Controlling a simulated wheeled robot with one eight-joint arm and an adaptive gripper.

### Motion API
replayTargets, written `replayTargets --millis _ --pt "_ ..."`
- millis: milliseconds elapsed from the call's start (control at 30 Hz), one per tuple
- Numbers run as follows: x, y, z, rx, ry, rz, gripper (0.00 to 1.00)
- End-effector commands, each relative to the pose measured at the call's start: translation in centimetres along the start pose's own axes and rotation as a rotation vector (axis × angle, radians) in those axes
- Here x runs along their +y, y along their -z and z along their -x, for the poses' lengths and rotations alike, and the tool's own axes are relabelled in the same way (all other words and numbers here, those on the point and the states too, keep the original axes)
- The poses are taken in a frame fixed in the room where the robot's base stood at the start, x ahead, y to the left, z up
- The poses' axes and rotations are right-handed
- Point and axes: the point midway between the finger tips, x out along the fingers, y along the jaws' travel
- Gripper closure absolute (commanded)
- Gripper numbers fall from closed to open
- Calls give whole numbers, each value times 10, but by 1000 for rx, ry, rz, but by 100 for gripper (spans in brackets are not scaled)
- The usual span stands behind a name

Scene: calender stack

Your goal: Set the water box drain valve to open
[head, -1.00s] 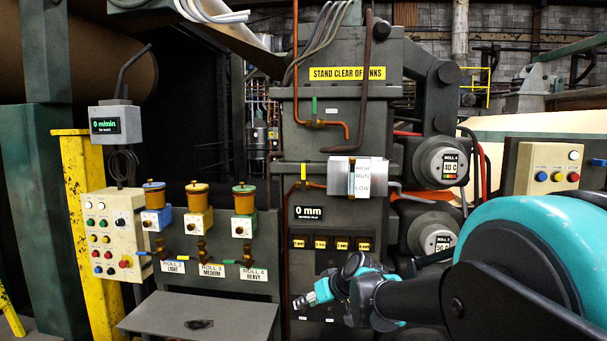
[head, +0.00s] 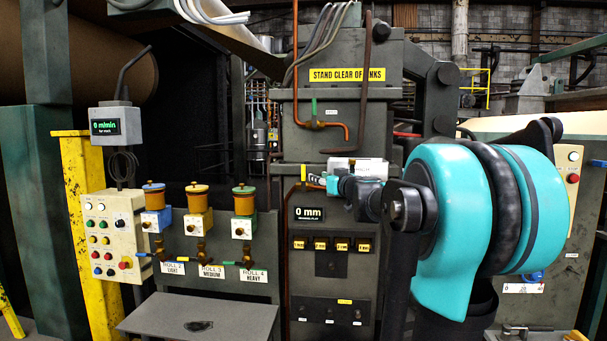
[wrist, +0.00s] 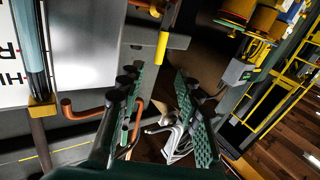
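The water box (head: 345,163) is a pale metal box on the machine front, mostly hidden behind my arm in the head view. In the wrist view its bright metal side (wrist: 90,40) fills the upper left, beside a level gauge and label. A yellow valve handle (head: 303,173) stands upright on a copper pipe left of the box; I take it for the drain valve. It also shows in the wrist view (wrist: 166,38). My gripper (wrist: 157,78) is open and empty, its green-padded fingers apart. In the head view my gripper (head: 318,181) is just right of the yellow handle. I cannot tell whether they touch.
A green valve handle (head: 314,108) sits on a copper pipe above. Three lubricator cups (head: 198,198) stand to the left. Copper pipes (wrist: 88,108) run close to my fingers.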

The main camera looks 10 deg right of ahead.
Motion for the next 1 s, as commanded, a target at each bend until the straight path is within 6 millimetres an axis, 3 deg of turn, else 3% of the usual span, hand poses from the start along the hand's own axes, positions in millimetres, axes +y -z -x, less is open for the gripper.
replayTargets --millis 400,600,800,1000 --pt "-1 -1 -82 0 2 0 65" --pt "-1 -1 -113 -1 2 0 65" --pt "-1 -1 -128 -1 1 0 65" --pt "-1 -1 -130 -1 1 0 65"
